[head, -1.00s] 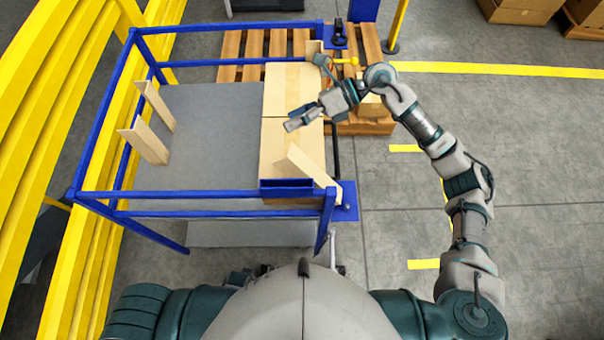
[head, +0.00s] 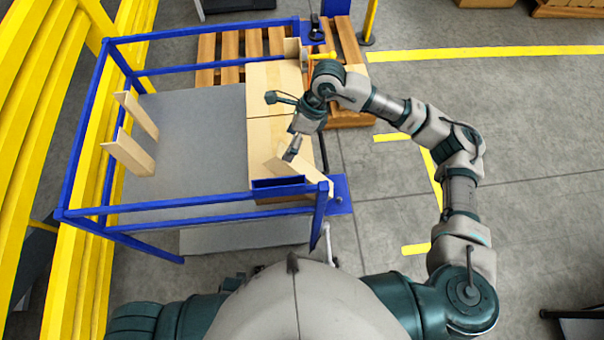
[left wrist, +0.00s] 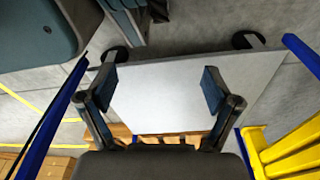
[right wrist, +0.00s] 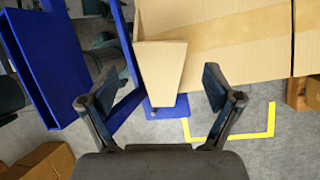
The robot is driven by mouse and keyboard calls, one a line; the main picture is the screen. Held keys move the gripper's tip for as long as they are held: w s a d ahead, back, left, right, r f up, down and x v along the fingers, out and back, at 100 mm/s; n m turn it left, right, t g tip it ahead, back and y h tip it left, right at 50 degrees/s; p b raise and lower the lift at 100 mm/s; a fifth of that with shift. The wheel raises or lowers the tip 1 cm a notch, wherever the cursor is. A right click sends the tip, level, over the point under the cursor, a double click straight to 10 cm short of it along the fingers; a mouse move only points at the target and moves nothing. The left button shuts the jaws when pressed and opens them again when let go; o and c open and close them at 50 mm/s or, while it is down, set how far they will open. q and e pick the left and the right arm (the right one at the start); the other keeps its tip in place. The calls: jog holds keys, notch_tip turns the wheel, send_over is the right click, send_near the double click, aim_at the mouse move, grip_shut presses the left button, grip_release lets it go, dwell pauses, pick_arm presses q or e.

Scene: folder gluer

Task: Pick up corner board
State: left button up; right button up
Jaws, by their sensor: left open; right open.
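A tan corner board (head: 312,177) leans at the front right corner of the blue frame, against the cardboard stack. In the right wrist view this corner board (right wrist: 163,72) lies ahead, between the open fingers in the picture. My right gripper (head: 291,152) is open and empty, just above or beside the board; I cannot tell whether it touches. Other corner boards stand at the left side (head: 128,152), (head: 138,114) and the back right (head: 292,47). My left gripper (left wrist: 159,88) is open and empty in the left wrist view, facing a grey sheet; the head view does not show it.
The blue frame (head: 190,209) surrounds the grey surface (head: 190,150) and cardboard stack (head: 268,130). A blue box-like part (right wrist: 45,65) is left of the board in the right wrist view. Yellow rails (head: 40,130) stand left; a wooden pallet (head: 222,45) lies behind. Floor at right is mostly open.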

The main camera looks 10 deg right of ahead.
aim_at(283, 152)
jog(key=shift+a+f, duration=0.4)
jog(key=shift+f, duration=0.05)
jog(key=x, duration=0.3)
jog(key=shift+d+f, duration=0.25)
jog(key=shift+d, duration=0.05)
jog(key=shift+f, duration=0.35)
jog(key=shift+a, duration=0.45)
jog(key=c, duration=0.7)
jog(key=shift+a, duration=0.1)
jog(key=c, duration=1)
pick_arm(q)
jog(key=shift+s+a+f, duration=0.35)
jog(key=shift+s+a, duration=0.05)
jog(key=shift+a, duration=0.1)
pick_arm(e)
jog(key=shift+d+r, duration=0.1)
jog(key=shift+d, duration=0.15)
